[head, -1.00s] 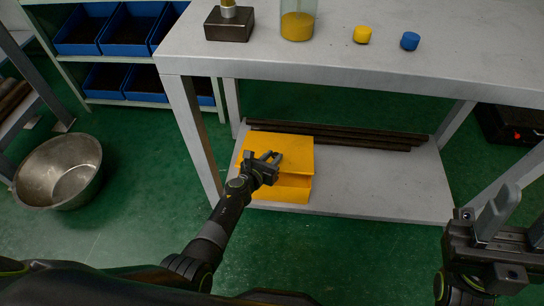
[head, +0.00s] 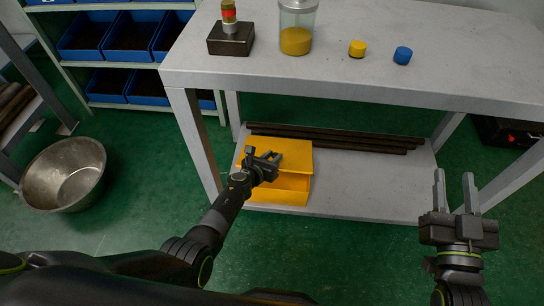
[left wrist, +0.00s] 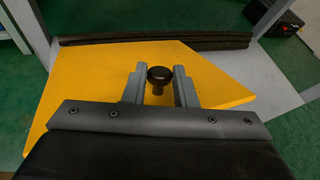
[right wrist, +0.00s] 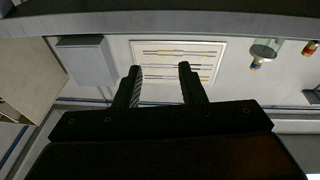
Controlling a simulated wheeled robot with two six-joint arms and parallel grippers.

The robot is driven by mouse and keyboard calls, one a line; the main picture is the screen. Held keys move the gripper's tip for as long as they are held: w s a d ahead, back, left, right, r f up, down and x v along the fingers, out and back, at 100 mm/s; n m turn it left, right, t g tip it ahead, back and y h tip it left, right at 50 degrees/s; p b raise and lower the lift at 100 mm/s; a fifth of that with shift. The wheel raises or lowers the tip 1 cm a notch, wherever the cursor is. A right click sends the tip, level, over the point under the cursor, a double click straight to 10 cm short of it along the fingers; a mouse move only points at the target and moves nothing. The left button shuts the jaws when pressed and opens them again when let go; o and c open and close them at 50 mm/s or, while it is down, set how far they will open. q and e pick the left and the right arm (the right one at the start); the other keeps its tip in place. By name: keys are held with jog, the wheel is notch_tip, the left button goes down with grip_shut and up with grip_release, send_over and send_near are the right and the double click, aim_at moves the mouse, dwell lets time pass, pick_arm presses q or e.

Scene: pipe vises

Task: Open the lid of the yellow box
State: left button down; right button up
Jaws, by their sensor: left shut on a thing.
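The yellow box (head: 279,196) stands on the lower shelf of the grey table, at its left end. Its flat yellow lid (head: 298,155) lies over the top; I cannot tell whether there is a gap under it. My left gripper (head: 277,160) is over the lid. In the left wrist view, its fingers stand on either side of a black round knob (left wrist: 159,76) on the lid (left wrist: 100,82), and it is shut on that knob. My right gripper (head: 454,182) is open and empty, in front of the table's right side.
Dark pipes (head: 340,139) lie behind the box on the lower shelf (head: 385,190). A table leg (head: 193,140) is close on the left. A metal bowl (head: 62,172) is on the floor at left.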

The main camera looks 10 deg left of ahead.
pick_arm(q)
jog(key=shift+w+r+p, duration=0.3)
jog(key=shift+r+p, duration=0.15)
jog(key=shift+r, duration=0.1)
jog(key=shift+w+r+p, duration=0.15)
jog(key=shift+r+p, duration=0.05)
jog(key=shift+p, duration=0.25)
jog(key=shift+w+r+g+p, duration=0.2)
jog(key=shift+g+p, duration=0.1)
jog(key=shift+p, duration=0.1)
jog(key=shift+w+r+p, duration=0.25)
jog(key=shift+r+p, duration=0.1)
jog(key=shift+p, duration=0.3)
jog(key=shift+w+r+n+g+p, duration=0.3)
jog(key=shift+w+r+g+p, duration=0.25)
jog(key=shift+p, duration=0.5)
pick_arm(e)
jog(key=s+a+f+g+y, duration=0.1)
jog(key=s+f+g, duration=0.6)
jog(key=f, duration=0.4)
jog(key=s+a+f+m+g+y, duration=0.1)
jog(key=s+f+g, duration=0.6)
jog(key=f+g, duration=0.2)
jog(key=shift+s+a+f+g, duration=0.3)
jog(key=shift+f+g, duration=0.1)
jog(key=shift+f, duration=0.75)
jog(key=shift+s+d+f, duration=0.15)
jog(key=shift+s+f, duration=0.05)
jog(key=shift+f, duration=0.3)
jog(key=shift+g, duration=0.3)
